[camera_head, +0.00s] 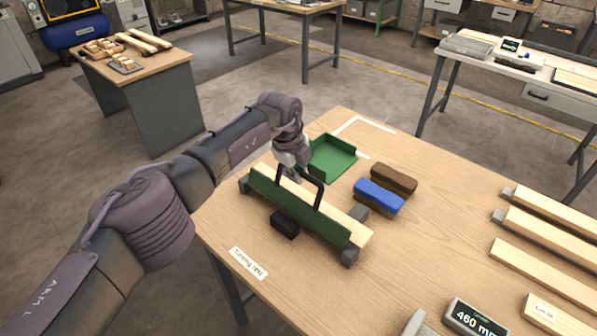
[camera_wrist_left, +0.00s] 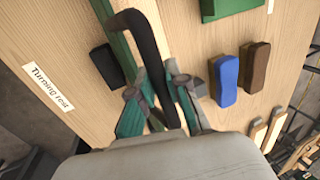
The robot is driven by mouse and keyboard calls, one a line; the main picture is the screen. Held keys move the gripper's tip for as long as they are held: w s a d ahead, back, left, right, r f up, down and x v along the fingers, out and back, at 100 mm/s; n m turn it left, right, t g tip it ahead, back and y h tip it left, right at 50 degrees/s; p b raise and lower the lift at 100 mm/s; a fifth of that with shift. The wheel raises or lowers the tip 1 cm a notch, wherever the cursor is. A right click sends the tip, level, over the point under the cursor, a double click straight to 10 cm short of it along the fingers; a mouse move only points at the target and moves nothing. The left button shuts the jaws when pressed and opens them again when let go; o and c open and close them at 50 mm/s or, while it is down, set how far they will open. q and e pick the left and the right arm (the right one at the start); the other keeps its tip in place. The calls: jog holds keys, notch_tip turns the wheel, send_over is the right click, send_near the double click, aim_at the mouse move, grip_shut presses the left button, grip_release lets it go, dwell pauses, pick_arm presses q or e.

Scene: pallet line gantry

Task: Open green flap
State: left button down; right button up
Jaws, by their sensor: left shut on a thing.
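The long green flap (camera_head: 300,211) runs along the near side of a pale wooden board (camera_head: 355,230) at the turning rest. A black arched handle (camera_head: 319,192) rises from it. The handle also shows large in the left wrist view (camera_wrist_left: 150,50). My left gripper (camera_head: 290,174) is at the left part of the handle and shut on it. Its fingers show on either side of the handle in the wrist view (camera_wrist_left: 160,108). The exact contact is partly hidden by the wrist. I cannot tell the flap's exact angle. My right gripper is not in view.
A green tray (camera_head: 333,160) lies behind the rest. A blue brush (camera_head: 379,194) and a brown brush (camera_head: 394,178) lie to the right. A black block (camera_head: 285,224) is in front. Several wooden strips (camera_head: 545,265) and a display (camera_head: 475,319) are at the right.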

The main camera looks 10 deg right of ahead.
pick_arm(q)
jog(key=c, duration=1.4)
grip_release()
jog(key=shift+a, duration=0.1)
jog(key=v, duration=1.2)
